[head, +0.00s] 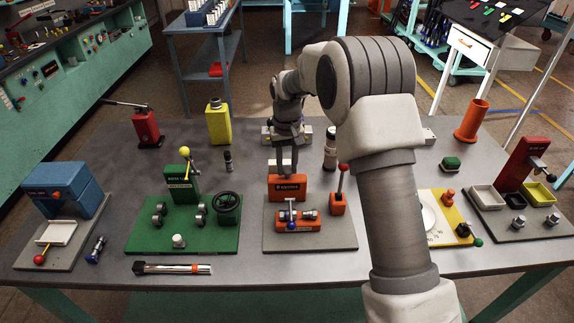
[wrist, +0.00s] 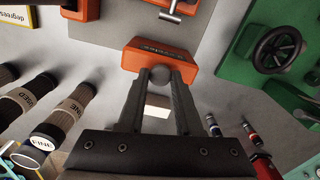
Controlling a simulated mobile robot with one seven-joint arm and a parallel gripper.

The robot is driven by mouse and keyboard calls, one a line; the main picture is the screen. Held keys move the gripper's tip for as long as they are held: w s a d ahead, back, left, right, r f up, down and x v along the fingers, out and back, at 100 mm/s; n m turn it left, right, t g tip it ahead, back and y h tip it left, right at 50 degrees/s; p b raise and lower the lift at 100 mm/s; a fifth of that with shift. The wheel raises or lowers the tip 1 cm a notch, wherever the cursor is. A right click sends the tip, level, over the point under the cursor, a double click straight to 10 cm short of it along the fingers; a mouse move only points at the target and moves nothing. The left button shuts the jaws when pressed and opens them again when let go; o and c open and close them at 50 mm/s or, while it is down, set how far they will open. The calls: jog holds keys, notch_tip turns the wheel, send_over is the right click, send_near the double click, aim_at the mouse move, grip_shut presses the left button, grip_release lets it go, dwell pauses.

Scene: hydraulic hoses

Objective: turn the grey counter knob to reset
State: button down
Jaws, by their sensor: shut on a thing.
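The orange counter block (head: 289,188) stands at the back of a grey plate in the middle of the bench. In the wrist view the orange block (wrist: 142,54) is just beyond my fingertips. My gripper (wrist: 160,76) is shut on a round dark grey knob (wrist: 160,73), one finger on each side, at the block's near edge. In the head view my gripper (head: 286,168) reaches down behind the block, and the knob is hidden there. The knob's turned position cannot be read.
A green station with a handwheel (head: 227,202) is to the left. Labelled cylinders (wrist: 71,110) stand near my gripper in the wrist view.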

aim_at(287, 170)
jog(key=m, duration=0.5)
jog(key=shift+r, duration=0.1)
dwell(0.5)
jog(key=c, duration=0.6)
grip_release()
notch_tip(287, 170, up, 17)
jog(key=shift+r+p, duration=0.15)
jog(key=shift+p, duration=0.45)
